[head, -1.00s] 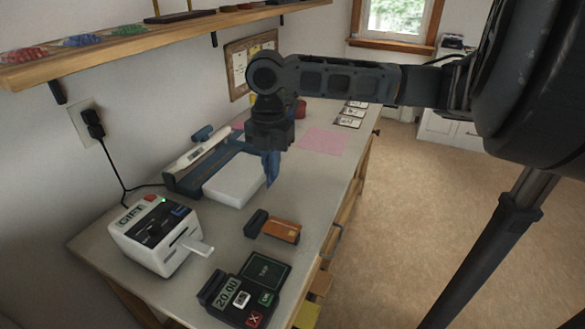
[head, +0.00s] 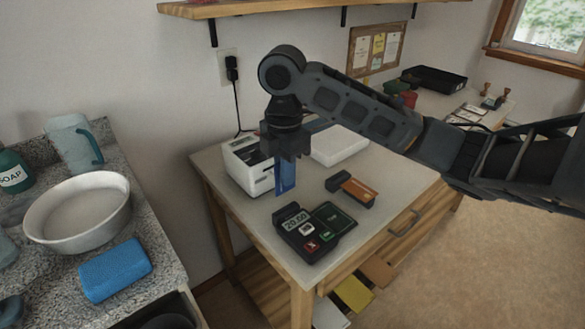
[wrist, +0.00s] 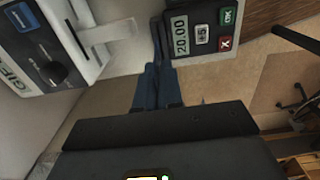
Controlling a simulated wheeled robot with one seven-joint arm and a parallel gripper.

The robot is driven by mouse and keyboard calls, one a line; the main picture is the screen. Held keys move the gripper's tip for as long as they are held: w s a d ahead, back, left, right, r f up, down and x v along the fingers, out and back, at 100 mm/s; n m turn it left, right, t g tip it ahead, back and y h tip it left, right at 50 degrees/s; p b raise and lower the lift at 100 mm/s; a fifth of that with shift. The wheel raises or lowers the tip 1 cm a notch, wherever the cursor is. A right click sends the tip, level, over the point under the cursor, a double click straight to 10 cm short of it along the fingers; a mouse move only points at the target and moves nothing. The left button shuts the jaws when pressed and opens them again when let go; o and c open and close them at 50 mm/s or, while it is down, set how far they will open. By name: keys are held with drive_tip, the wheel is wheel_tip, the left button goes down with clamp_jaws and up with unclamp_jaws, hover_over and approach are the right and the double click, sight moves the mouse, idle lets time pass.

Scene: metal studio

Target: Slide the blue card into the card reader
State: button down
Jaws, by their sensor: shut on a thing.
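My gripper (head: 284,158) is shut on the blue card (head: 286,178), which hangs upright below it over the near part of the workbench. In the wrist view the blue card (wrist: 150,88) shows as a narrow blue shape at the fingers; its edges are hard to tell from them. The dark card reader (head: 315,232) shows 20.00 and has a raised block along its left side. It lies on the bench, right of and below the card in the head view, apart from it. The card reader (wrist: 200,32) is also at the top of the wrist view.
A white GIFT machine (head: 240,172) stands behind and left of my gripper. An orange card (head: 360,190) sits in a dark holder right of the card reader. A white block (head: 340,148) lies farther back. A granite counter with a bowl (head: 78,212) is at left.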

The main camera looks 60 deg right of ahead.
drive_tip(key=shift+f+b, duration=1.8)
drive_tip(key=shift+f, duration=0.55)
drive_tip(key=shift+f+b, duration=1)
drive_tip(key=shift+f, duration=0.75)
drive_tip(key=c, duration=1.2)
unclamp_jaws()
wheel_tip(320, 180, up, 8)
drive_tip(key=shift+f+p, duration=0.1)
drive_tip(key=shift+p, duration=0.55)
